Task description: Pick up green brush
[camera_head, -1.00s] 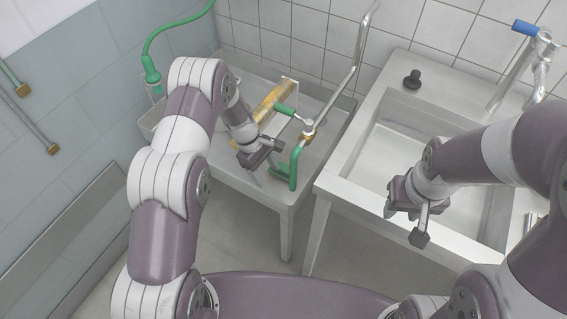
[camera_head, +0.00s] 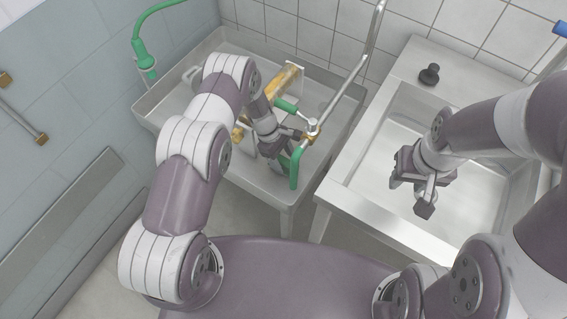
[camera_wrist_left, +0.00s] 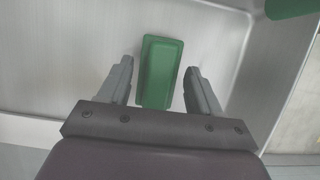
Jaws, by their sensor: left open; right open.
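The green brush shows in the left wrist view as a green block (camera_wrist_left: 160,82), lying on a grey metal surface between the two open fingers of my left gripper (camera_wrist_left: 159,68), with a gap on each side. In the head view, my left gripper (camera_head: 283,155) is low over the left metal basin, and a small part of the green brush (camera_head: 285,164) shows beside it; the rest is hidden by the gripper. My right gripper (camera_head: 411,192) is open and empty over the right sink.
A black knob (camera_head: 429,74) sits on the right sink (camera_head: 350,190).

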